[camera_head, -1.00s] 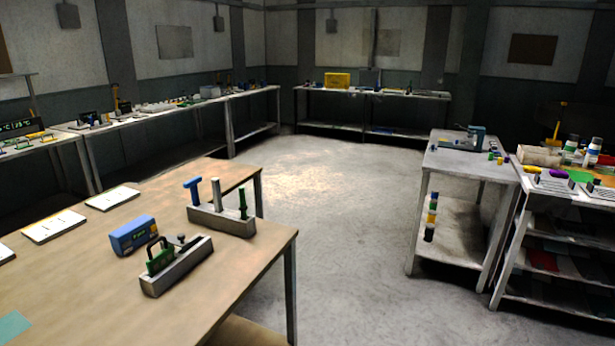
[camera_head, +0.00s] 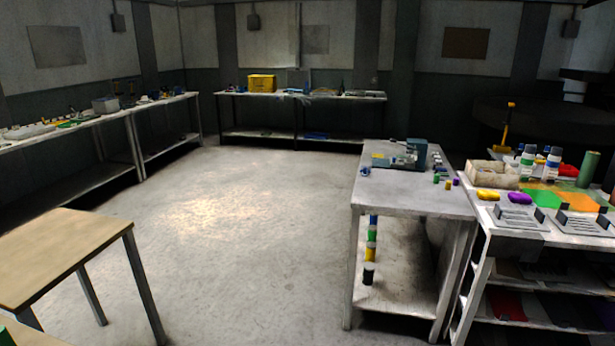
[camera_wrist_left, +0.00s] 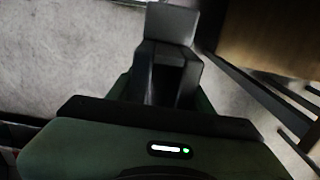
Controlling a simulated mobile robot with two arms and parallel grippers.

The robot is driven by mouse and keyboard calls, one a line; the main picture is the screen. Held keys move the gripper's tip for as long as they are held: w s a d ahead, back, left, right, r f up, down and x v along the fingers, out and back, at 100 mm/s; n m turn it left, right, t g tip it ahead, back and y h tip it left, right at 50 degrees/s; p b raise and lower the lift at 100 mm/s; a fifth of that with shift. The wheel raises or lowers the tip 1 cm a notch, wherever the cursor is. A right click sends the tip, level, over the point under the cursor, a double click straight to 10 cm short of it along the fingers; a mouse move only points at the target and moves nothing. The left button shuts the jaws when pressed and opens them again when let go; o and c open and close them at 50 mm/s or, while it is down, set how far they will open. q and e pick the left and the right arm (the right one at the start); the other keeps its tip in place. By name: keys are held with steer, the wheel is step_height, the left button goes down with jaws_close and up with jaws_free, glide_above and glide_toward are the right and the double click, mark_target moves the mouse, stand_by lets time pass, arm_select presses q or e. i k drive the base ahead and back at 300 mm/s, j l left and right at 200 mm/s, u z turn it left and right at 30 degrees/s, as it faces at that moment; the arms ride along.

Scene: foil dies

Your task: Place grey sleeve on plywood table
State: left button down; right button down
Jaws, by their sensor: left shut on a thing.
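A brown wooden top (camera_wrist_left: 268,38), likely the same table, is at the upper right of the left wrist view. My left gripper (camera_wrist_left: 168,75) is shut on a grey piece, which looks like the grey sleeve (camera_wrist_left: 172,24). The sleeve is held over the concrete floor, apart from the wooden top; its lower part is hidden by the fingers. My right gripper is in neither view.
A grey bench (camera_head: 415,192) with a blue-grey device and small coloured cylinders stands at centre right. A crowded shelf unit (camera_head: 480,245) is beside it at the right. Long benches line the left and back walls. The floor (camera_head: 235,245) between is clear.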

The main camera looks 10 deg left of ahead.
mark_target(45, 243)
steer(key=i+u, duration=0.15)
steer(key=i, duration=0.5)
steer(key=i+l+u, duration=0.2)
steer(key=i, duration=0.4)
steer(key=i+l+u, duration=0.15)
steer(key=i, duration=0.5)
steer(key=i+j+u, duration=0.3)
steer(key=u, duration=0.2)
steer(key=i+u, duration=0.95)
steer(key=i+l+u, duration=0.15)
steer(key=i+u, duration=0.3)
steer(key=i+l+u, duration=0.15)
steer(key=i+u, duration=0.35)
steer(key=i, duration=0.75)
